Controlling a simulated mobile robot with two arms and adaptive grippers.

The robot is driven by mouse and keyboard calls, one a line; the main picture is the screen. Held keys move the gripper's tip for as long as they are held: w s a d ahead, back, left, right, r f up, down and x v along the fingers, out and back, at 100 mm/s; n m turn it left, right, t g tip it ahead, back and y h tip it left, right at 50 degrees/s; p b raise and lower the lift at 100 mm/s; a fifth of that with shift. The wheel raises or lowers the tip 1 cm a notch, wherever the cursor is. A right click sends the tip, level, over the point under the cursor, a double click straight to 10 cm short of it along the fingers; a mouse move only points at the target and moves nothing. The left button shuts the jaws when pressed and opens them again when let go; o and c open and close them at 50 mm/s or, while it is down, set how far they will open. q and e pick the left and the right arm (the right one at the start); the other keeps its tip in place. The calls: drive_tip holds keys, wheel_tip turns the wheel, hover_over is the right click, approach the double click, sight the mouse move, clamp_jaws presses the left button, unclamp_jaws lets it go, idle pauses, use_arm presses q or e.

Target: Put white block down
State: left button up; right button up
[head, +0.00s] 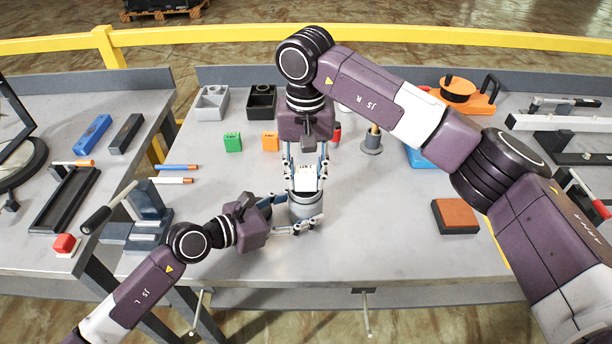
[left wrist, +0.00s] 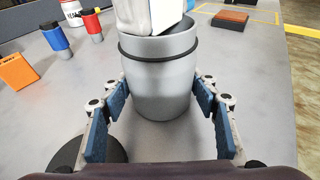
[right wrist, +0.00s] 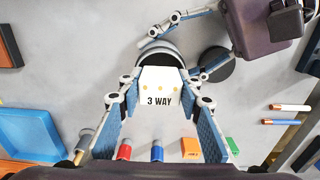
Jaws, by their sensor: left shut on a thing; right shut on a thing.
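The white block (head: 306,179), marked "3 WAY" in the right wrist view (right wrist: 160,90), is between the fingers of my right gripper (head: 305,182). That gripper points down and is shut on the block. The block is directly above the grey cylinder (head: 304,208), and its lower end meets the cylinder's top in the left wrist view (left wrist: 160,85). I cannot tell whether it rests there or hovers slightly. My left gripper (head: 296,214) is shut on the grey cylinder, with a finger on either side. The cylinder stands upright on the table and has a dark band near its top.
Green (head: 233,142) and orange (head: 270,141) blocks stand behind to the left. A grey stand (head: 371,142) is behind to the right. A brown-topped block (head: 455,215) lies to the right. The table front is clear. My right arm hides part of the back.

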sight(306, 171)
use_arm(q)
drive_tip(key=shift+s, duration=0.1)
use_arm(e)
drive_tip(key=shift+f, duration=0.25)
use_arm(q)
drive_tip(key=shift+s+d+r, duration=0.1)
drive_tip(key=shift+d, duration=0.05)
use_arm(e)
drive_tip(key=shift+s+d+f, duration=0.1)
drive_tip(key=shift+s+f, duration=0.05)
drive_tip(key=shift+f, duration=0.3)
use_arm(q)
drive_tip(key=shift+s+r, duration=0.1)
use_arm(e)
drive_tip(key=shift+f, duration=0.2)
drive_tip(key=o, duration=1.1)
drive_tip(key=shift+o, duration=0.8)
drive_tip(key=shift+a+f, duration=0.15)
drive_tip(key=shift+a, duration=0.1)
use_arm(q)
drive_tip(key=shift+f, duration=0.25)
use_arm(e)
drive_tip(key=shift+d+r, duration=0.1)
drive_tip(key=shift+r, duration=0.1)
